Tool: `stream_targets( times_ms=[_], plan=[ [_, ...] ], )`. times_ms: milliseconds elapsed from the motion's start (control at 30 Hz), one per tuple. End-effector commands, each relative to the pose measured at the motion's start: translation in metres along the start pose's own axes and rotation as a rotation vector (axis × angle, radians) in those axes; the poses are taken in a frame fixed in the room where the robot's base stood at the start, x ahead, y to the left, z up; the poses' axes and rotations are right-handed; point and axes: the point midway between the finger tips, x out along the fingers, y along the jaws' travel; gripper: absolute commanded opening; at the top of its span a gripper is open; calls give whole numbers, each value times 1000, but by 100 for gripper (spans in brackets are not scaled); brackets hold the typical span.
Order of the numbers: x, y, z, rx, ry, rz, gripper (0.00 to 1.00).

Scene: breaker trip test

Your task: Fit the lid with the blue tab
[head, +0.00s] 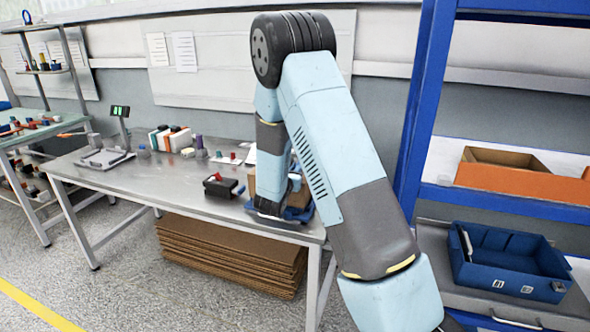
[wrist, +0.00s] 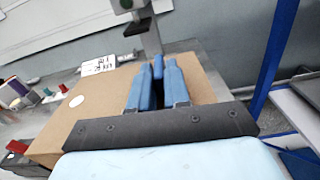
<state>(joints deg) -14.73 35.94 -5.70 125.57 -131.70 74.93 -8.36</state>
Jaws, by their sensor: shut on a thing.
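In the wrist view, the blue fingers of my gripper (wrist: 159,66) are closed around a small upright blue tab (wrist: 158,70). The tab stands between the fingertips, over a broad flat brown panel (wrist: 95,108) with a white round spot, which looks like the lid. I cannot tell whether the panel rests on anything. In the head view, my arm hides most of the work spot at the right end of the metal bench. A brown piece (head: 251,181) shows beside the arm there, with something blue (head: 297,213) low by it. The gripper's fingers cannot be made out in that view.
A dark block with a red top (head: 220,185) stands left of the arm on the metal bench (head: 150,190). Bottles, boxes and a scale (head: 105,157) stand farther left. A blue rack (head: 420,110) with a blue bin (head: 510,262) and an orange bin (head: 520,178) is at right.

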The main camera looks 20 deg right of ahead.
Motion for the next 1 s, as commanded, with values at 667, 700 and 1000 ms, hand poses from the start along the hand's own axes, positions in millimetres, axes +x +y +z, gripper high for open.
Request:
stream_targets(
  times_ms=[667,700,1000],
  plan=[
    [0,0,0,0,0,0,46],
    [0,0,0,0,0,0,46],
    [-29,0,0,-1,0,2,46]
  ],
)
